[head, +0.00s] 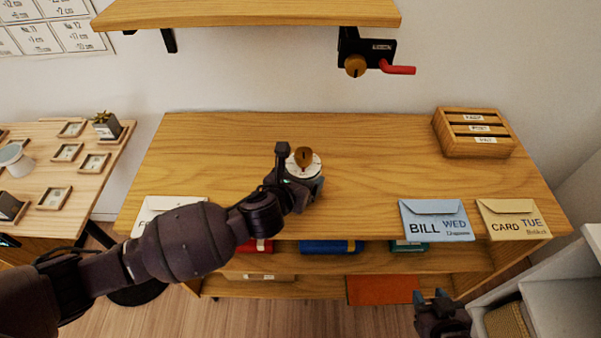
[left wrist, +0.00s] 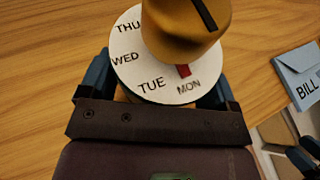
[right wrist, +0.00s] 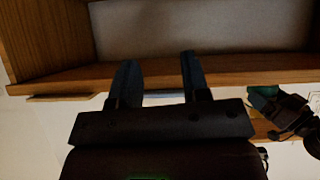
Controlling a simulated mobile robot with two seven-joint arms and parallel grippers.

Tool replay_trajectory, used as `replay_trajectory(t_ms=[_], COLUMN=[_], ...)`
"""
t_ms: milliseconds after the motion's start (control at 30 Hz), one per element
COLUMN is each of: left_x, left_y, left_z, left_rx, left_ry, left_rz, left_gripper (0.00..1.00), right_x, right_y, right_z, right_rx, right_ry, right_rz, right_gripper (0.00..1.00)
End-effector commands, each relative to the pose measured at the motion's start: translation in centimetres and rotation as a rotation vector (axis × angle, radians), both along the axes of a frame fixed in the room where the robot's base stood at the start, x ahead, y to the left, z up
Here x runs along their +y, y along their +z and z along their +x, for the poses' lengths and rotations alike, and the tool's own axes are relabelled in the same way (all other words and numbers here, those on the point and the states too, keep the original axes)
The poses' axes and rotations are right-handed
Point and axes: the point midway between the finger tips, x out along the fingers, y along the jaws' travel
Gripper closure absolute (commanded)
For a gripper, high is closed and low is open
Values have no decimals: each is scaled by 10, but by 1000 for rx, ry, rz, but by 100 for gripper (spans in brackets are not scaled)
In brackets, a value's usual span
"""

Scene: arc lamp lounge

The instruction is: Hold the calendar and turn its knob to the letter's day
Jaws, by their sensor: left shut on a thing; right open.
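The calendar has a white day dial (head: 315,165) and a golden-brown knob (head: 304,155); it stands on the wooden desk top. In the left wrist view the dial (left wrist: 127,60) reads THU, WED, TUE and MON, and a red mark (left wrist: 184,71) under the knob (left wrist: 185,30) sits nearest MON. My left gripper (head: 303,178) is shut on the calendar, fingers on either side below the dial. A blue letter (head: 435,220) reads BILL WED; a cream letter (head: 513,219) reads CARD TUE. Another letter (head: 150,212) is mostly hidden by my left arm. My right gripper (head: 440,297) is open and empty, in front of the desk.
A wooden letter rack (head: 474,133) with labelled slots stands at the desk's back right. A shelf (head: 250,14) overhangs the back, with a black device with a red handle (head: 398,69) under it. A side table (head: 85,185) is at left.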

Motion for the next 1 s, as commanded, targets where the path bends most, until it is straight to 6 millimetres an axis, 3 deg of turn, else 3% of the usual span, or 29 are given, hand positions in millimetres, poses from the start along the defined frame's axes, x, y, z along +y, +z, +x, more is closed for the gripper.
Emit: replay_trajectory(t_ms=[500, 1000], left_x=[0, 0], left_y=[-23, -25], left_z=[0, 0], left_rx=[0, -1], left_ry=[-1, -1], left_rz=[-2, -2], left_gripper=[54, 54], right_x=[3, 1], right_y=[-4, -4], right_z=[10, 8], right_rx=[-11, -8], right_ry=[8, 9], right_rz=[1, -3], right_gripper=[57, 57])
